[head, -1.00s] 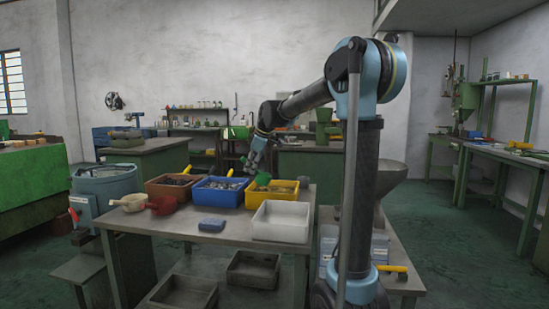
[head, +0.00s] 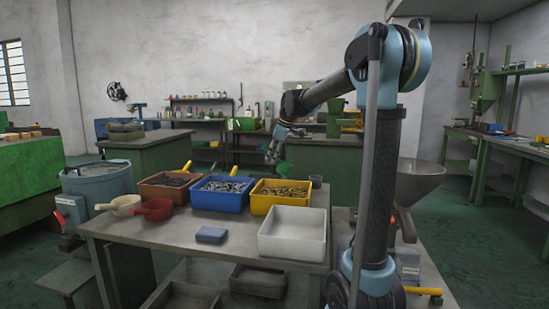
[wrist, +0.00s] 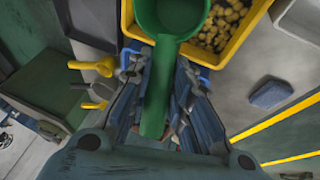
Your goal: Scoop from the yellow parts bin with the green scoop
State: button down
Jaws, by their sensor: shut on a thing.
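My gripper (head: 273,156) is shut on the handle of the green scoop (head: 281,168). In the wrist view my gripper (wrist: 152,75) grips the handle from both sides, and the scoop's round bowl (wrist: 172,14) points away. The bowl's visible inside looks empty, though it is cut off by the top edge. The yellow parts bin (head: 262,206) stands on the table, filled with small brass-coloured parts. In the wrist view the scoop overlaps the bin, whose yellow rim (wrist: 235,50) and parts show beside the bowl. In the head view the scoop appears above the bin's far edge.
A blue bin (head: 218,201) and a brown bin (head: 158,192) stand left of it. An empty white bin (head: 292,248) is in front. A red scoop (head: 154,209), a cream scoop (head: 124,204) and a blue block (head: 211,235) lie on the table (head: 160,238).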

aim_at(279, 168)
jog(key=shift+w+d, duration=0.1)
jog(key=shift+d, duration=0.1)
jog(key=shift+d+f+y, duration=0.3)
jog(key=shift+f+y, duration=0.3)
jog(key=f+y, duration=0.1)
jog(key=d+f+m+y, duration=0.1)
jog(key=f+y, duration=0.2)
jog(key=shift+w+d+f+y, duration=0.1)
jog(key=shift+d+f+y, duration=0.15)
jog(key=shift+f+y, duration=0.05)
jog(key=shift+f, duration=0.25)
notch_tip(279, 168, down, 7)
jog(key=d+n+h, duration=0.1)
jog(key=h, duration=0.5)
jog(key=shift+a+r+h, duration=0.25)
jog(key=shift+r+h, duration=0.1)
jog(key=shift+r, duration=1.55)
jog(key=shift+a+r+h, duration=0.3)
jog(key=shift+r, duration=1.55)
jog(key=shift+a+r+h, duration=0.25)
jog(key=shift+r+h, duration=0.1)
jog(key=shift+r, duration=1.55)
